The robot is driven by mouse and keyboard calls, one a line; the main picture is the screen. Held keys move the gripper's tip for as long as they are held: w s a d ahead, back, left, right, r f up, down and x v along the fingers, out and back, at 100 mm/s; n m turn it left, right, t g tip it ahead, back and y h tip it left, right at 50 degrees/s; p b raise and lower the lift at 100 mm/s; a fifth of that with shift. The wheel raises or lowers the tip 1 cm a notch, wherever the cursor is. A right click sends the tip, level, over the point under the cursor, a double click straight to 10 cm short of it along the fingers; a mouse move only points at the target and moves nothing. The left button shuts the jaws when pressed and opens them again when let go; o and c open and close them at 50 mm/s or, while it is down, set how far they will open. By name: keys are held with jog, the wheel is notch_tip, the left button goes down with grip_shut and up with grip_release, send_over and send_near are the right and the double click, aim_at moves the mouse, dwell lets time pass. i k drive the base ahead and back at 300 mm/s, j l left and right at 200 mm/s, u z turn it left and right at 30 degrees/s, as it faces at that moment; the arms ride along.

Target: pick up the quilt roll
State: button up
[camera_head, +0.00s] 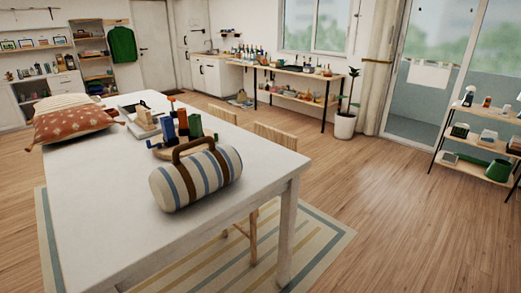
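The quilt roll (195,179) lies on its side on the white table (95,215), close to the table's right edge. It is a thick cylinder with cream, blue and brown stripes and a brown carry handle (192,147) arched over its top. Its right round end points toward the right and its left end toward the left front. My gripper is not in view, and nothing touches the quilt roll from above.
Just behind the roll stands a group of blue, green and brown items (182,132). Wooden chairs (277,136) stand along the right side. The table's front left is bare; the wooden floor (400,220) at right is open.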

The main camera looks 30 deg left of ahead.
aim_at(178, 184)
jog(key=k+u, duration=0.1)
jog(key=u, duration=1.3)
jog(key=i+j, duration=0.25)
jog(key=j, duration=0.2)
jog(key=i+j+u, duration=0.1)
jog(key=i+j, duration=0.15)
jog(key=j, duration=0.2)
jog(key=i+j, duration=0.25)
jog(key=j, duration=0.15)
jog(key=i+j+u, duration=0.1)
jog(key=i+j, duration=0.15)
jog(key=j, duration=0.2)
